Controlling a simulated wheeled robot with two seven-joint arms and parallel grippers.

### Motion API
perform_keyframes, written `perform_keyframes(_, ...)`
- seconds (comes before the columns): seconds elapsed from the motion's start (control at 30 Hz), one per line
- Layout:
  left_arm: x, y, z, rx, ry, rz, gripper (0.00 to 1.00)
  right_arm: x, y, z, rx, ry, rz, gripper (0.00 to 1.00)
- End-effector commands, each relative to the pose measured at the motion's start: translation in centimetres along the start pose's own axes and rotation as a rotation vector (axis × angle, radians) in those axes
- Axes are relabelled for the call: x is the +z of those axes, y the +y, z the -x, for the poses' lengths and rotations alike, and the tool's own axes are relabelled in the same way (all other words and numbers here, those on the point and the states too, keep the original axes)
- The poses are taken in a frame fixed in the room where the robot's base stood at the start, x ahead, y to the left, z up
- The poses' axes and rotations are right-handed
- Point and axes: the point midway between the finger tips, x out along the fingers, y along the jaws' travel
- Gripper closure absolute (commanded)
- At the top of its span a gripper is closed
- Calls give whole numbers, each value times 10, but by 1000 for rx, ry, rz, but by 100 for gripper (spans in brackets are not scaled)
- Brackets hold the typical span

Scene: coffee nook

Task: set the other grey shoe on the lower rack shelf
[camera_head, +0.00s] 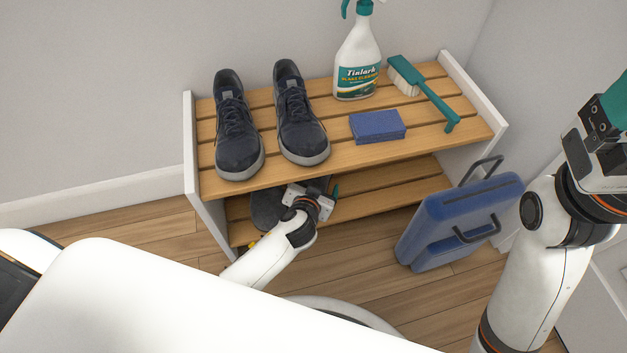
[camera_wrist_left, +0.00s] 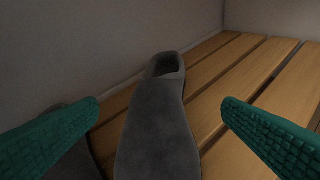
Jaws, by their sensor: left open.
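In the left wrist view a grey shoe (camera_wrist_left: 158,130) lies on the slats of the lower rack shelf (camera_wrist_left: 235,75), between my open fingers, with a gap on the finger sides. A second dark grey shoe (camera_wrist_left: 84,150) is partly hidden behind the left finger. In the head view my left gripper (camera_head: 312,194) reaches under the upper shelf, its fingers mostly hidden. A grey shoe (camera_head: 265,208) shows left of it on the lower shelf (camera_head: 380,195). My right gripper (camera_head: 612,105) is at the right edge, cut off by the frame.
The upper shelf (camera_head: 350,158) holds a pair of dark shoes (camera_head: 237,140), a spray bottle (camera_head: 357,62), a blue sponge (camera_head: 378,126) and a teal brush (camera_head: 425,90). A blue case (camera_head: 455,222) stands on the floor at the rack's right front. The lower shelf's right part is bare.

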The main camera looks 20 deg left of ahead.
Motion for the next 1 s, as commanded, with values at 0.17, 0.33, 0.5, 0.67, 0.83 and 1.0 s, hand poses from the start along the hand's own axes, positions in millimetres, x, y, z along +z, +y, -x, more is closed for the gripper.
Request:
perform_keyframes(0.17,1,0,24,-1,1,2,11,-4,-2,4,-12,32,-4,3)
perform_keyframes(0.33,0,0,30,1,-1,0,11,-5,-2,7,-15,39,-6,3)
perform_keyframes(0.5,0,0,29,1,-1,0,11,-5,-2,7,-15,39,-6,3)
perform_keyframes(0.67,0,0,29,1,-1,0,11,-5,-2,7,-15,39,-6,3)
perform_keyframes(0.83,0,0,29,0,-1,0,11,-5,-2,7,-15,39,-6,3)
perform_keyframes(1.0,0,0,29,0,-1,0,11,-5,-2,7,-16,40,-6,3)
